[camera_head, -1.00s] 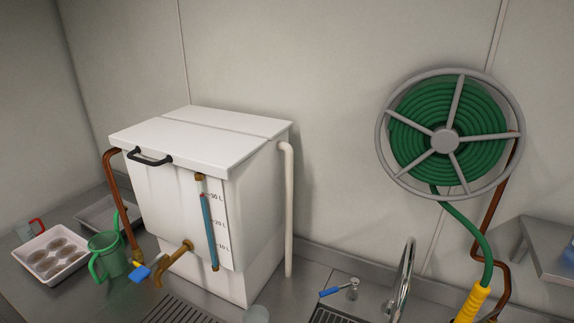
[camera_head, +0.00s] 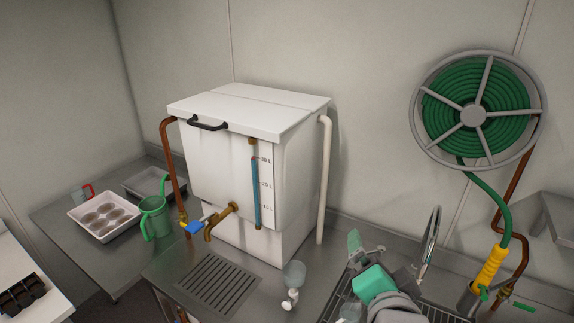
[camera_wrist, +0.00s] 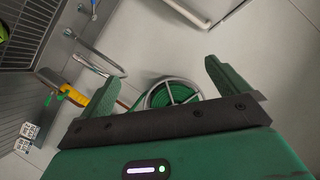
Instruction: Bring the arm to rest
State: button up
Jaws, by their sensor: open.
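My gripper shows in the wrist view (camera_wrist: 160,80) with its two green fingers spread wide apart and nothing between them. In the head view, green and grey parts of my arm and gripper (camera_head: 375,284) are at the lower right, in front of the sink area. They hide part of the sink grid and a small tap behind. The exact finger gap cannot be made out in the head view.
A white water tank (camera_head: 230,150) with a brass spout stands on the steel counter. A green hose reel (camera_head: 472,115) hangs on the wall, with a yellow nozzle (camera_head: 489,267) below. A green jug (camera_head: 154,218) and white tray (camera_head: 82,211) are left. A clear vessel (camera_head: 294,273) stands near my arm.

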jog(key=s+a+r+n+t+y+p, duration=0.1)
jog(key=s+a+r+n+t, duration=0.4)
jog(key=r, duration=0.5)
jog(key=s+a+r+n+t+y+p, duration=0.1)
jog(key=s+a+r+n+t, duration=0.15)
jog(key=s+a+r, duration=0.45)
jog(key=s+a+r+n+t+y+p, duration=0.1)
jog(key=s+a+r+n+t, duration=0.25)
jog(key=a+r, duration=0.65)
jog(key=d+r+p, duration=0.3)
jog(key=r+p, duration=0.7)
jog(key=r, duration=0.3)
jog(key=shift+w+r+g+p, duration=0.2)
jog(key=shift+w+g+p, duration=0.1)
jog(key=shift+p, duration=0.05)
